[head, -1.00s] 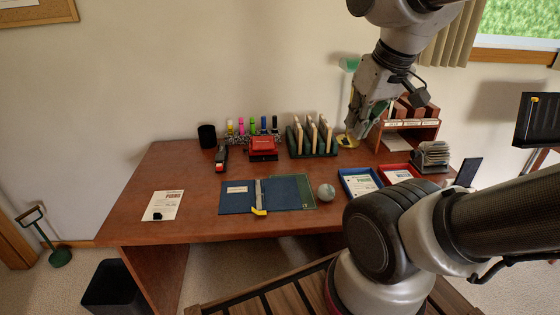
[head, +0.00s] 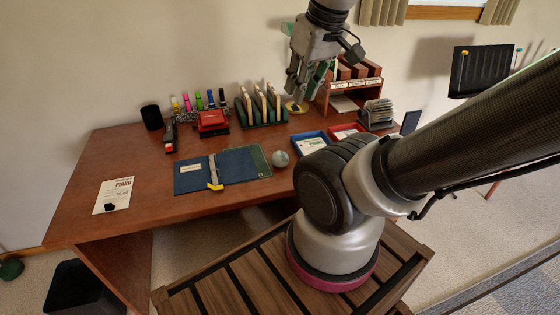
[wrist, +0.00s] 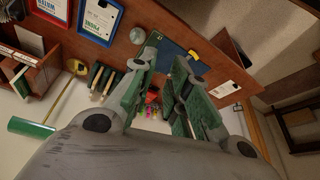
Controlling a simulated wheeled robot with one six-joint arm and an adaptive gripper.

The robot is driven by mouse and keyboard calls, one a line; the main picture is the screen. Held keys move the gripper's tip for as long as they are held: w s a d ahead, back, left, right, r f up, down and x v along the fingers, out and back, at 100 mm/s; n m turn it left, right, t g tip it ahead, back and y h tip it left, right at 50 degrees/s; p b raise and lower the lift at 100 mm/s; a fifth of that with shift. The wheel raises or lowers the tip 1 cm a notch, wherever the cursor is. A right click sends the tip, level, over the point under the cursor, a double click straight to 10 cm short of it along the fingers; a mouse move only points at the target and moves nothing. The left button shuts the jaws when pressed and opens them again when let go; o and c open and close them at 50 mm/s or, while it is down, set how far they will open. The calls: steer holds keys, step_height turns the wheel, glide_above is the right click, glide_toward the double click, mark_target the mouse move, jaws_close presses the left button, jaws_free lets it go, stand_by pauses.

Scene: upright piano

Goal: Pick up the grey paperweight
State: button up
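The grey paperweight (head: 280,159) is a small round ball on the brown desk, just right of the blue folder and left of the blue tray. It also shows in the wrist view (wrist: 137,36) near the top, beyond my left finger. My gripper (head: 297,92) hangs above the back of the desk, in front of the wall, well above and behind the paperweight. In the wrist view my gripper (wrist: 168,62) has its two green-padded fingers apart, with nothing held between them.
A blue folder (head: 193,174) lies left of the paperweight. A blue tray (head: 300,150) and a red tray (head: 338,133) lie to its right. A card rack (head: 247,121) and a wooden organizer (head: 323,101) stand behind.

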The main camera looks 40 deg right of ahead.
steer(key=o, duration=1.1)
steer(key=w+f+g, duration=0.1)
steer(key=f, duration=0.1)
steer(key=w+d+f+g, duration=0.1)
steer(key=f, duration=0.1)
steer(key=w+d+f+m+g, duration=0.1)
steer(key=f+g, duration=0.1)
steer(key=f, duration=0.1)
steer(key=shift+w+d+f, duration=0.1)
steer(key=shift+w+d, duration=0.1)
steer(key=n+y, duration=0.1)
steer(key=n, duration=1.8)
glide_above(281, 153)
steer(key=shift+g, duration=0.4)
steer(key=f, duration=1.8)
steer(key=shift+s+a, duration=0.1)
steer(key=shift+s, duration=0.2)
steer(key=n, duration=0.2)
steer(key=shift+w+n, duration=0.2)
steer(key=shift+n, duration=0.2)
steer(key=shift+f, duration=0.25)
steer(key=shift+n, duration=0.3)
step_height(281, 153, down, 7)
steer(key=shift+w+f, duration=0.15)
steer(key=shift+f, duration=0.05)
